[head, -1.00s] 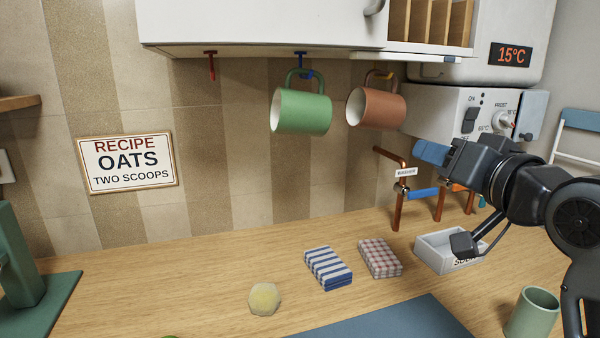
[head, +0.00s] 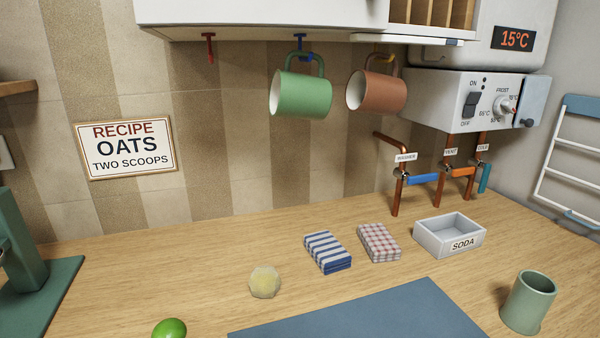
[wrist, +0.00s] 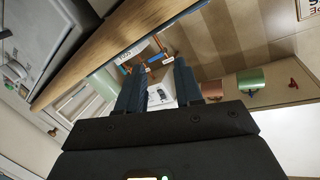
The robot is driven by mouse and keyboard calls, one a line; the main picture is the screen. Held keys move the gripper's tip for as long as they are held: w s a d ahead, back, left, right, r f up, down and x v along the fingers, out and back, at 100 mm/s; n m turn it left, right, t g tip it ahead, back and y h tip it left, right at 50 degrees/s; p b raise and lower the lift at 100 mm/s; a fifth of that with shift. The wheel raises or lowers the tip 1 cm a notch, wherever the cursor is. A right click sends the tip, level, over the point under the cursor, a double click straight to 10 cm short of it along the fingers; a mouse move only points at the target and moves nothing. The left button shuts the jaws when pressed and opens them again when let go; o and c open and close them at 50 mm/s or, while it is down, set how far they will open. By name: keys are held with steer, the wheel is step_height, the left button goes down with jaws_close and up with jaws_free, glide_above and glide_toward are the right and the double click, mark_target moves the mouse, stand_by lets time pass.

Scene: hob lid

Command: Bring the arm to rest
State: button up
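My gripper (wrist: 158,80) shows only in the wrist view. Its two dark fingers stand apart with nothing held between them; a white panel with a dark switch shows in the background through the gap. In the head view my arm and gripper are out of the picture. The wrist view also takes in the hanging green mug (wrist: 250,80) and brown mug (wrist: 211,90), so the gripper is off the counter and clear of them.
The green mug (head: 302,95) and brown mug (head: 377,92) hang under the cupboard (head: 260,15). On the counter (head: 190,265) are a striped cloth (head: 327,252), a checked cloth (head: 379,242), a soda box (head: 450,238), a green cup (head: 528,302) and a lime (head: 169,328). Pipes (head: 397,195) rise behind.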

steer(key=s+d+n+g, duration=0.1)
steer(key=s+n, duration=0.3)
steer(key=s, duration=1.7)
steer(key=shift+s+d+f, duration=0.15)
steer(key=shift+s+d, duration=0.15)
steer(key=shift+d, duration=0.3)
stand_by(0.3)
